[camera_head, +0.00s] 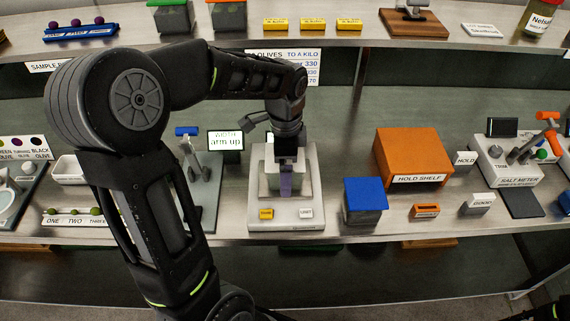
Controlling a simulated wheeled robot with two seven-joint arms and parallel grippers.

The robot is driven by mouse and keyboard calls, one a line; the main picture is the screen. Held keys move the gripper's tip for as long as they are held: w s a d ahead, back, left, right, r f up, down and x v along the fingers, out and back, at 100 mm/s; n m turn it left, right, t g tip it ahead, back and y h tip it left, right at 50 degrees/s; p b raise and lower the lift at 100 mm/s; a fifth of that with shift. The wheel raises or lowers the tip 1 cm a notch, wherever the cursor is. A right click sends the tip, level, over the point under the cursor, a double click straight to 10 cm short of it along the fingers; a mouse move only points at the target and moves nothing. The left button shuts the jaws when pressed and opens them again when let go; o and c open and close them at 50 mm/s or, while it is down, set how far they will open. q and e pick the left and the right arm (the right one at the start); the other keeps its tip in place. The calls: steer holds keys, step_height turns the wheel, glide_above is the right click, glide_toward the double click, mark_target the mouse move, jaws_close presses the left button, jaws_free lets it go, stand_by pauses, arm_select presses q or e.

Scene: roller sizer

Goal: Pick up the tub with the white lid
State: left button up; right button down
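My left arm reaches in from the lower left and bends over the counter. My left gripper (287,182) points down over a pale grey stand (286,216) in the middle of the counter. My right gripper is not in view; only a dark piece of my arm shows at the lower right corner.
Right of the stand are a blue-lidded grey tub (365,203) and an orange box labelled HOLD SHELF (412,155). A grey device with a blue-topped lever (203,190) stands close on the left.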

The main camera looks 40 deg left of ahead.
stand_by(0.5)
arm_select(q)
steer(key=c, duration=1.3)
step_height(320, 180, up, 10)
steer(key=shift+r+b, duration=0.1)
steer(key=shift+b, duration=0.45)
